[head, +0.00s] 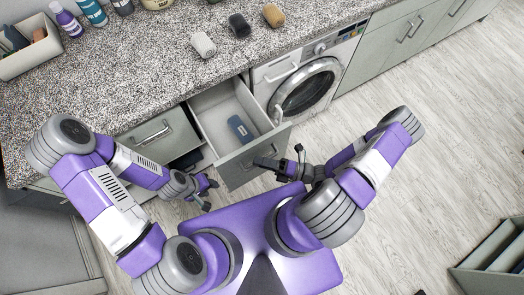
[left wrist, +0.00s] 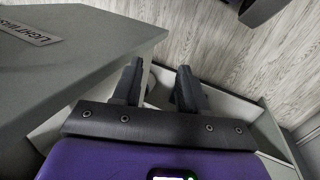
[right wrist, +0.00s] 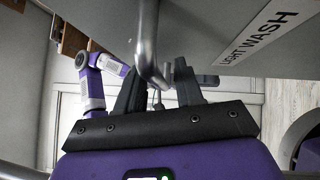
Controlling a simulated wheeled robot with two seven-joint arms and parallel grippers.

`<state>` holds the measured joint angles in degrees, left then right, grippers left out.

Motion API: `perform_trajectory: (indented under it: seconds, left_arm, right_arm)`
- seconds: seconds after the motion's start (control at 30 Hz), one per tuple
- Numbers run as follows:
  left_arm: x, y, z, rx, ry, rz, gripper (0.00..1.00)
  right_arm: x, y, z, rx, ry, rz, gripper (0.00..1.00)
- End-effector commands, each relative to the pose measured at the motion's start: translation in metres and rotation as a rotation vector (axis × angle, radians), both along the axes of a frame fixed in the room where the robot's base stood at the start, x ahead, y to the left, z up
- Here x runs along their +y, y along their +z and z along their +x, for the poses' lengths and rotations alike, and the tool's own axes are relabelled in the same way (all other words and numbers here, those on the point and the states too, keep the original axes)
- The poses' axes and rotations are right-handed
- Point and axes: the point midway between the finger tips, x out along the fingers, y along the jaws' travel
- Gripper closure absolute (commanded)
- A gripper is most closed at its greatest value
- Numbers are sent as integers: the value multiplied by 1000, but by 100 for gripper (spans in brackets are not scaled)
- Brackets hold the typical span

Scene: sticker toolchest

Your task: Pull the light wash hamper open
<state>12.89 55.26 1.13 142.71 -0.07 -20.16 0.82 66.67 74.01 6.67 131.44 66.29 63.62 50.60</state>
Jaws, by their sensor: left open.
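The light wash hamper (head: 238,170) is a grey-green pull-out front with a pale box behind it. It stands well out from the cabinet, with a blue item (head: 240,128) inside. Its "LIGHT WASH" label shows in the right wrist view (right wrist: 262,38). My right gripper (head: 281,160) is at the hamper front, fingers apart, with the metal handle (right wrist: 148,30) at its fingertips; whether they touch is unclear. My left gripper (head: 208,194) is open and empty near the left end of the front; the panel's edge is close to one finger in the left wrist view (left wrist: 157,88).
A speckled counter (head: 130,75) holds bottles, a bin (head: 30,55) and several small blocks. A washing machine (head: 305,85) stands right of the hamper. A drawer (head: 158,135) is to its left. The wood floor at right is mostly clear, with an open box (head: 490,255) at lower right.

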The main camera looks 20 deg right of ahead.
Motion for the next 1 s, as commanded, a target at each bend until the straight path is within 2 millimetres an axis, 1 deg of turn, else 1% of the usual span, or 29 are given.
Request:
perform_trajectory:
  seconds: [0.17,0.5,0.6,0.73,1.0]
  left_arm:
    - [0,0,0,0,0,0,57]
    - [0,1,0,0,0,0,57]
    - [0,1,0,0,0,0,57]
    - [0,1,0,0,0,0,57]
    - [0,1,0,0,0,0,57]
  right_arm:
    - [-5,-2,-3,1,-3,-3,64]
    - [-50,-9,-32,-1,-2,-4,64]
    - [-58,-10,-38,0,-1,-1,64]
    - [-63,-11,-41,1,0,-1,64]
    - [-63,-11,-41,0,0,0,64]
